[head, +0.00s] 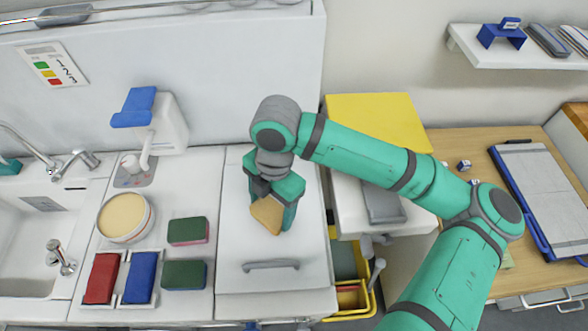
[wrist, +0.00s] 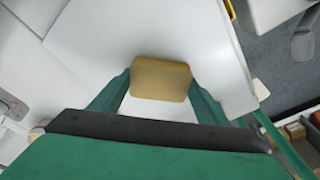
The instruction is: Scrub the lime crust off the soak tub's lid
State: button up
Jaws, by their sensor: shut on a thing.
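My gripper (head: 270,203) is shut on a tan sponge (head: 266,215), which also shows between the fingers in the wrist view (wrist: 160,79). The sponge is over a white lid (head: 240,240) with a grey bar handle (head: 271,265) near its front edge. In the wrist view the lid's pale surface (wrist: 120,30) spreads out beyond the sponge. I cannot tell whether the sponge touches the lid. No lime crust can be made out on the white surface, and my gripper hides part of it.
Left of the lid are two green-topped sponges (head: 188,231), a red block (head: 101,278), a blue block (head: 140,278) and a round tub (head: 124,216). A dispenser (head: 150,120) stands behind them, and a sink (head: 25,235) is at far left. A yellow crate (head: 350,265) is to the right.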

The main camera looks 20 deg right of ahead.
jog(key=shift+w+a, duration=0.2)
jog(key=shift+a, duration=0.6)
jog(key=shift+w+a+r, duration=0.1)
jog(key=shift+a+r, duration=0.05)
jog(key=shift+r, duration=0.35)
jog(key=shift+w+a+r, duration=0.1)
jog(key=shift+r, duration=0.4)
jog(key=shift+s+d+r, duration=0.1)
jog(key=shift+d+r, duration=0.05)
jog(key=shift+r, duration=2.95)
